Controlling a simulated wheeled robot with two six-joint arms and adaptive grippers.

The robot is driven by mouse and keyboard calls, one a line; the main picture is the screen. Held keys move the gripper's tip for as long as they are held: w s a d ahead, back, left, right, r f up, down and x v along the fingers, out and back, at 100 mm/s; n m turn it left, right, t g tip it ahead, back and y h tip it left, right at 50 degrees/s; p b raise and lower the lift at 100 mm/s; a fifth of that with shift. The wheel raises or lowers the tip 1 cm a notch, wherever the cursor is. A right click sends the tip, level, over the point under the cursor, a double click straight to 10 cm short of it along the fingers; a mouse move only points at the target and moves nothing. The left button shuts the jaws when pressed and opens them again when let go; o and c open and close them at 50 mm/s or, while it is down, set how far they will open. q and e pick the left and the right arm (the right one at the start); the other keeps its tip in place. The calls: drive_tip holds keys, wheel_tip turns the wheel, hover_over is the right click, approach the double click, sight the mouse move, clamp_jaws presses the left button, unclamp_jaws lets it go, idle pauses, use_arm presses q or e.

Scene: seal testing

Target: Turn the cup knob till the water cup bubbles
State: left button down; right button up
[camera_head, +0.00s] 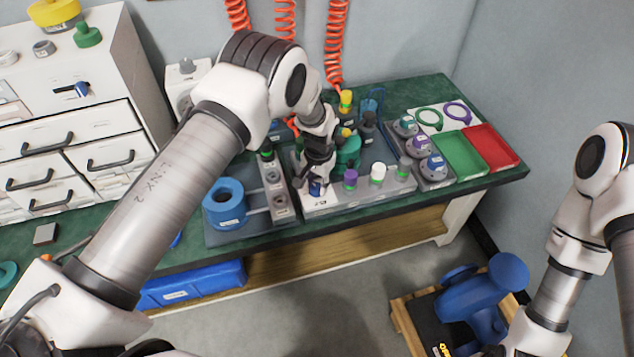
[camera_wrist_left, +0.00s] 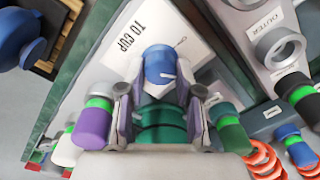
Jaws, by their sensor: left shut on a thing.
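The cup knob (camera_wrist_left: 160,66) is blue with a white pointer line. In the wrist view it sits between my left gripper's fingers, beside a white label reading "TO CUP" (camera_wrist_left: 140,35). My left gripper (camera_head: 316,184) is shut on this knob at the front left of the grey valve panel (camera_head: 335,200). In the head view the fingers hide most of the knob. A blue see-through vessel (camera_head: 373,104) at the back of the bench may be the water cup. I cannot make out bubbles in it. My right arm shows at the right, but its gripper is out of view.
A purple knob (camera_head: 350,179), a white knob (camera_head: 377,173) and a grey-green knob (camera_head: 404,166) stand right of my left gripper. A blue ring (camera_head: 224,202) is at the left. Green (camera_head: 459,154) and red (camera_head: 492,146) trays lie at the right. Orange coiled hoses (camera_head: 335,45) hang behind.

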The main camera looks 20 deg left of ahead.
sight(318, 187)
idle(0.3)
use_arm(q)
drive_tip(key=c, duration=0.8)
unclamp_jaws()
drive_tip(key=shift+s, duration=0.1)
drive_tip(key=shift+r, duration=0.1)
drive_tip(key=r, duration=1.1)
drive_tip(key=shift+d+r, duration=0.2)
drive_tip(key=shift+r, duration=0.2)
